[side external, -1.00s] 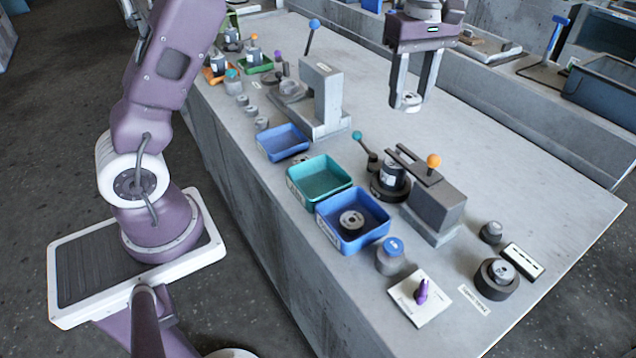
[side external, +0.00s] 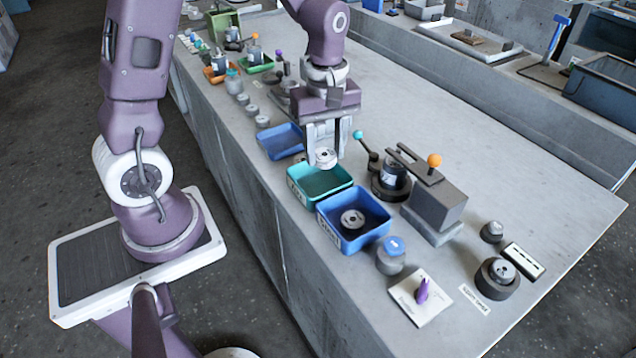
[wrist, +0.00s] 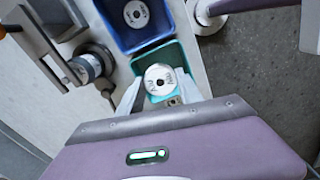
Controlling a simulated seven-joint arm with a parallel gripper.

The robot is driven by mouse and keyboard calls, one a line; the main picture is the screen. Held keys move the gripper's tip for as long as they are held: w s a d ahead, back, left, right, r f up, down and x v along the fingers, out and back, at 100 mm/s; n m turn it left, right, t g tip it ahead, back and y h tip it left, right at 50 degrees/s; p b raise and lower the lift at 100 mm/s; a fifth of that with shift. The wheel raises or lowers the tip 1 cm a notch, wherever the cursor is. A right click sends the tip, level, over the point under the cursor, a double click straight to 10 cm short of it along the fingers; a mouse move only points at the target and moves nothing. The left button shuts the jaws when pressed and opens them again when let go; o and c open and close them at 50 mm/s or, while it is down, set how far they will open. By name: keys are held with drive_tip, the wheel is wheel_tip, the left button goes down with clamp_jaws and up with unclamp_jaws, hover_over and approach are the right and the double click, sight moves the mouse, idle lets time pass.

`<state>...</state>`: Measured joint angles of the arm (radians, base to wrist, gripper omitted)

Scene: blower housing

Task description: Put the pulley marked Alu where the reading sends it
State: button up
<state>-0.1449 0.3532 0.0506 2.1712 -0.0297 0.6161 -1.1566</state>
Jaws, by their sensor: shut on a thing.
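My gripper (side external: 327,147) is shut on a pale grey disc-shaped pulley (side external: 326,158). In the wrist view the pulley (wrist: 160,79) sits between the two fingers, face toward the camera, with a centre hole and small dark lettering that seems to read Alu. It is held above the teal tray (side external: 297,187), near that tray's far edge in the side view. The teal tray looks empty where I can see in. The blue tray (side external: 329,229) beside it holds another grey pulley (side external: 352,219). Both trays have front labels too small to read surely.
A fixture with an orange-knobbed lever (side external: 434,198) and a teal-knobbed lever stands right of the trays. A smaller blue tray (side external: 268,148) lies behind the teal one.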

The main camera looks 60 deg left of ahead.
sight(325, 167)
drive_tip(key=shift+f, duration=2.35)
drive_tip(key=o, duration=1.5)
drive_tip(key=shift+c, duration=0.2)
drive_tip(key=shift+r, duration=0.15)
wheel_tip(325, 167, up, 7)
drive_tip(key=shift+f, duration=0.1)
drive_tip(key=s+d+r+m+t, duration=0.2)
drive_tip(key=s+r+m, duration=0.4)
drive_tip(key=s+m, duration=0.2)
drive_tip(key=s+d+r+m+t, duration=0.3)
drive_tip(key=s+r+m, duration=0.3)
drive_tip(key=s+m, duration=0.1)
drive_tip(key=shift+s+d+r+m+t, duration=0.3)
drive_tip(key=shift+s+d+r+m, duration=0.1)
drive_tip(key=shift+s, duration=0.3)
